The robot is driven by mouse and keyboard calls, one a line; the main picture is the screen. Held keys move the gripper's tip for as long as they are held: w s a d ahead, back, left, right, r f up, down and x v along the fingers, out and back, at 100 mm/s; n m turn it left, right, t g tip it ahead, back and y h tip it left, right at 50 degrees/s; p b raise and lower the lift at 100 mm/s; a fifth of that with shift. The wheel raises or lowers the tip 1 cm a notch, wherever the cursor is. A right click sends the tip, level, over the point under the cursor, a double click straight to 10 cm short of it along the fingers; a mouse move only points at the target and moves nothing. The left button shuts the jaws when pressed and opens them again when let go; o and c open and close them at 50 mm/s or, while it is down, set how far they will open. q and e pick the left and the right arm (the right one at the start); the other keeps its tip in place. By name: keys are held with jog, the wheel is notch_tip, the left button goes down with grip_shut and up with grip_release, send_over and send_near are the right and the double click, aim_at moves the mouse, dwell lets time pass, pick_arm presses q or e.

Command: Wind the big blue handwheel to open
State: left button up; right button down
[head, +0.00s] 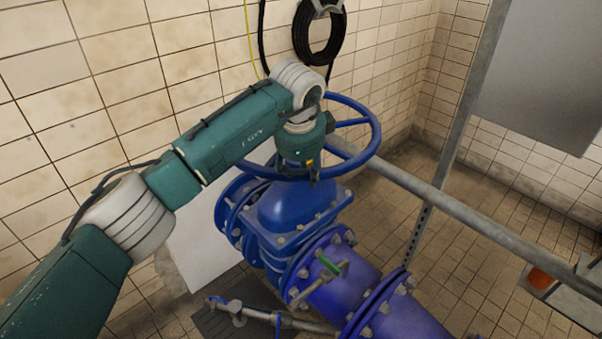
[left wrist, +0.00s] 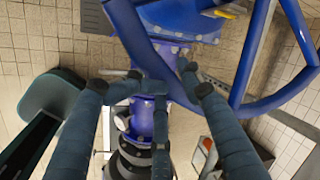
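The big blue handwheel (head: 376,132) sits on top of the blue valve (head: 292,212), and my left wrist hides part of its rim. It also shows large in the left wrist view (left wrist: 127,28). My left gripper (head: 300,172) is at the near side of the wheel, mostly hidden below my wrist. In the left wrist view my left gripper (left wrist: 167,84) has its fingers spread apart, with the blue rim passing between the fingertips. I cannot tell whether they touch the rim. My right gripper is in neither view.
A grey rail (head: 440,200) runs diagonally just right of the wheel, joined to an upright post (head: 462,120). The tiled wall with a hanging black hose (head: 318,35) is close behind. A blue pipe (head: 400,318) with a small green-handled valve (head: 328,262) lies below.

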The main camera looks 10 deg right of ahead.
pick_arm(q)
jog(key=shift+o, duration=1)
jog(key=shift+r, duration=0.15)
jog(key=v, duration=1.2)
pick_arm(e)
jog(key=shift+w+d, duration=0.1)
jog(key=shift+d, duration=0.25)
